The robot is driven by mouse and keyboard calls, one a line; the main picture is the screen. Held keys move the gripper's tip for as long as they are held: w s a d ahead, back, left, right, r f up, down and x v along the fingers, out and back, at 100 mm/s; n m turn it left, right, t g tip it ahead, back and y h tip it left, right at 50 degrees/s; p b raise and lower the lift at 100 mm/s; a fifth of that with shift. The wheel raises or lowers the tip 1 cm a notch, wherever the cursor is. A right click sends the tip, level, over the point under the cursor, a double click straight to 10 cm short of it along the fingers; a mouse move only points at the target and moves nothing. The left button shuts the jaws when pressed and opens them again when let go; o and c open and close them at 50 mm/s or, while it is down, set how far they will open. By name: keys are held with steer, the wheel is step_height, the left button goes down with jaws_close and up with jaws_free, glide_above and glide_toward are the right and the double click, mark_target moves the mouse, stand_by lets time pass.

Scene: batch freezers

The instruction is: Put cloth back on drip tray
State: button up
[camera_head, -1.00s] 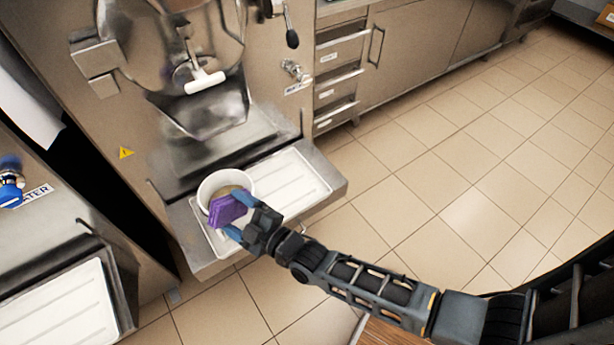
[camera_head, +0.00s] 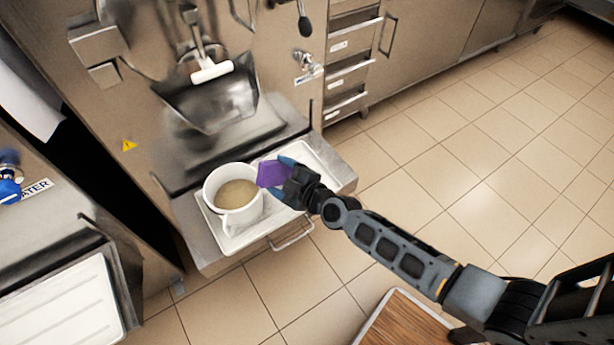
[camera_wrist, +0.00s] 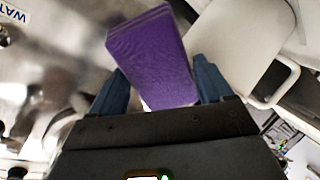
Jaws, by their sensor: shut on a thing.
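A folded purple cloth (camera_head: 271,173) is held between the blue fingertips of my gripper (camera_head: 284,176). In the wrist view the cloth (camera_wrist: 153,60) stands up from between the two fingers of my gripper (camera_wrist: 165,88). The white drip tray (camera_head: 316,160) lies on the steel shelf at the front of the freezer. The cloth is over or beside the right part of the tray, just right of the white container; I cannot tell whether it touches the tray.
A white handled container (camera_head: 211,190) with a beige liquid stands on the tray's left part. The freezer's steel chute (camera_head: 215,100) is above and behind. Another white tray (camera_head: 70,300) is at lower left. A wooden-topped surface (camera_head: 400,322) is at the bottom. Tiled floor lies open to the right.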

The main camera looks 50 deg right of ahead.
steer(key=shift+w+d+f, duration=0.1)
steer(key=shift+d+f, duration=0.05)
steer(key=shift+d, duration=0.2)
